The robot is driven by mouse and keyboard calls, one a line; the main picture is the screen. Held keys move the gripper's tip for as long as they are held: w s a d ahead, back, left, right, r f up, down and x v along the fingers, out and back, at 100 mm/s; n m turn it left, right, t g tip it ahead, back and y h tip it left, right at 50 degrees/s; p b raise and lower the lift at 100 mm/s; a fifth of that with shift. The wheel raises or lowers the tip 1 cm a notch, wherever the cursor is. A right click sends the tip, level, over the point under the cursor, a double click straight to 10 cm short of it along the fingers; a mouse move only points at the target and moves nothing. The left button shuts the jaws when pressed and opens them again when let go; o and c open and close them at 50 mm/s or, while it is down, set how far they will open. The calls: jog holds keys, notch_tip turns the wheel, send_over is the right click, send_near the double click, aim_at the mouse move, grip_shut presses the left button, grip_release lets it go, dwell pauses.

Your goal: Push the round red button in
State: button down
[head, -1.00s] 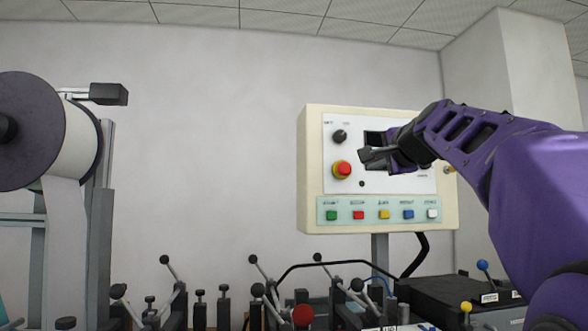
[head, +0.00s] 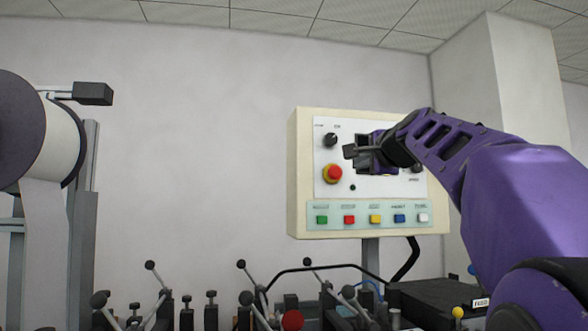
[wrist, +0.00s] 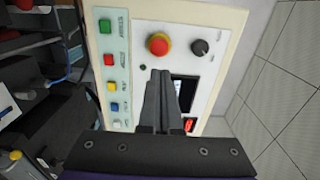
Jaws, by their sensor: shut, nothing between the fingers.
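The round red button (head: 333,173), set in a yellow collar, is on the left of the control panel's white face. It also shows in the wrist view (wrist: 158,42), beyond my fingertips and clear of them. It looks raised from the panel. My gripper (head: 349,152) is shut and empty, in front of the panel. In the head view its tips appear just above and right of the button. In the wrist view my gripper (wrist: 161,74) points toward the button. The gap in depth between tips and panel is hard to judge.
The beige control panel (head: 370,231) has a black knob (head: 330,139) above the button and a row of coloured square buttons (head: 375,219) below. My gripper partly covers a dark screen (wrist: 184,92). Several levers stand below. A large roll (head: 62,140) is at left.

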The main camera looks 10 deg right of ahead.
jog(key=p, duration=0.5)
send_near(336, 172)
jog(key=w, duration=0.5)
jog(key=shift+r, duration=0.2)
jog(key=shift+w+f+p, duration=0.15)
jog(key=shift+w+p, duration=0.15)
jog(key=shift+w, duration=0.6)
jog(key=shift+s, duration=0.1)
